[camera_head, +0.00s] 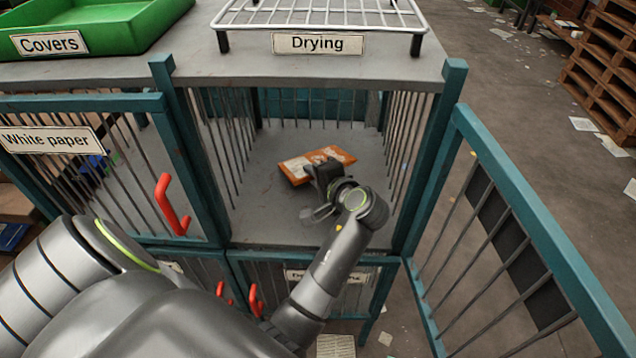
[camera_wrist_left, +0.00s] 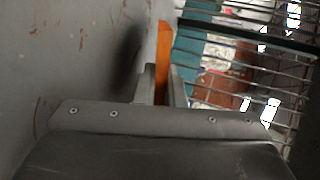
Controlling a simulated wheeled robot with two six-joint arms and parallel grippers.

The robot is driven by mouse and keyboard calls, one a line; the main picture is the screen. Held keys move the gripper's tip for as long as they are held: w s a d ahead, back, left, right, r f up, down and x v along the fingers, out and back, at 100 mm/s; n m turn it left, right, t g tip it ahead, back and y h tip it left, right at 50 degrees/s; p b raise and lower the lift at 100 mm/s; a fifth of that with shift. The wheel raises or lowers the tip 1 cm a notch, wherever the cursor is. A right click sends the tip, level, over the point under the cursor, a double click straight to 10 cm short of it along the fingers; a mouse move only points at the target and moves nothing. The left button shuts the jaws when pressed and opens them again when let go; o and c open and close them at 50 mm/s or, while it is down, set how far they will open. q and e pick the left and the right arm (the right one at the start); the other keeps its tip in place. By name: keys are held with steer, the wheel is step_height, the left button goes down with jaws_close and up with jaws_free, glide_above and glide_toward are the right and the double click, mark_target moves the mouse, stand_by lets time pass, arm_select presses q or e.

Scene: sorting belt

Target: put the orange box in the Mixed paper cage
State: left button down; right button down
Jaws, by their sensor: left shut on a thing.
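The orange box (camera_head: 318,161) is flat, with a pale printed face. It is inside the open upper cage (camera_head: 262,208), over its grey floor. My left arm reaches in through the cage's open front. My left gripper (camera_head: 320,170) is shut on the near edge of the box. In the left wrist view the orange box (camera_wrist_left: 163,58) shows edge-on between the two fingers of the left gripper (camera_wrist_left: 164,88). I cannot tell whether the box touches the cage floor. No label reading Mixed paper is legible. My right gripper is out of view.
The open cage door (camera_head: 540,220) stands out to the right. The White paper cage (camera_head: 165,120) with a red handle (camera_head: 172,204) is shut on the left. Above are a green Covers tray (camera_head: 110,30) and the Drying rack (camera_head: 330,14). Pallets (camera_head: 605,75) stand at far right.

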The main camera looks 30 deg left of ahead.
arm_select(q)
steer(key=shift+f, duration=0.7)
steer(key=c, duration=1.7)
jaws_free()
steer(key=shift+d, duration=0.1)
